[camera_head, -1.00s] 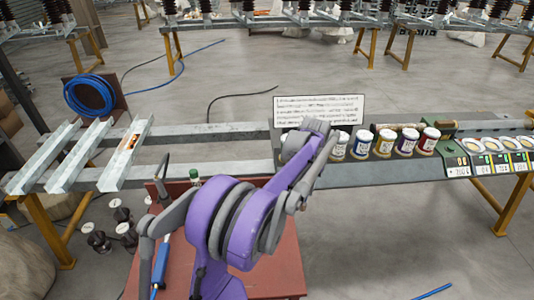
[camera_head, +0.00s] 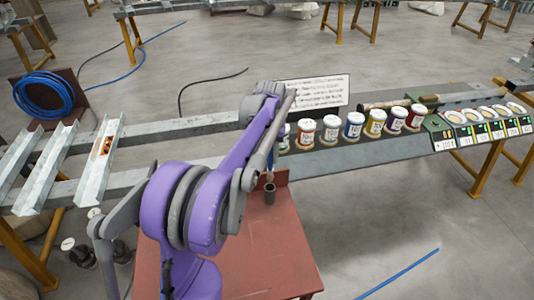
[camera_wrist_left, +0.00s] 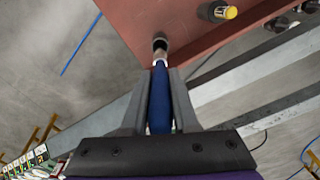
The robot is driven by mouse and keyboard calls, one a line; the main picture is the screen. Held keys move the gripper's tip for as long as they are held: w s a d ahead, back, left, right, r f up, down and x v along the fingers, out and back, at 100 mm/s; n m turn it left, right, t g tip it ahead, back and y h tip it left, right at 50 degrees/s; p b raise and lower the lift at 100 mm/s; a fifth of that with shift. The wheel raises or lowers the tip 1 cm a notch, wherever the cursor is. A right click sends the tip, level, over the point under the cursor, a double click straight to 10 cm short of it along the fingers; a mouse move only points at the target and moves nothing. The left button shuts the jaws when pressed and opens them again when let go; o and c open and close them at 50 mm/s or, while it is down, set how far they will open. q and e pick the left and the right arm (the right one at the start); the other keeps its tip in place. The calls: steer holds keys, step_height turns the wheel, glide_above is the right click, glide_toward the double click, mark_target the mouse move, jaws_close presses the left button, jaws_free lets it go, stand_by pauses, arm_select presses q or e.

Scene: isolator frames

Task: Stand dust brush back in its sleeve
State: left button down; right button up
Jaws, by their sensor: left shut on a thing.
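My left gripper (camera_head: 270,160) is over the red table, partly hidden behind my purple arm. In the left wrist view its fingers (camera_wrist_left: 160,72) are shut on the blue handle of the dust brush (camera_wrist_left: 159,98). A little of the blue brush (camera_head: 271,158) also shows in the head view, pointing down. The sleeve (camera_head: 269,194) is a small dark upright cup on the red table, directly below the brush tip. In the left wrist view the pale brush end meets the mouth of the sleeve (camera_wrist_left: 160,41). I cannot tell whether it is inside. My right gripper is out of view.
The red table (camera_head: 262,250) has bare room in front of the sleeve. Several paint jars (camera_head: 353,127) stand on the rail behind, beside a printed sign (camera_head: 318,93).

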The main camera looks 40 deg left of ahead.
arm_select(q)
steer(key=shift+s+f+b, duration=0.1)
steer(key=shift+f+b, duration=0.4)
steer(key=shift+f, duration=0.8)
steer(key=shift+r, duration=0.2)
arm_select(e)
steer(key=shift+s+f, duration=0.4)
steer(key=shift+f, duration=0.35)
arm_select(q)
steer(key=shift+f, duration=0.15)
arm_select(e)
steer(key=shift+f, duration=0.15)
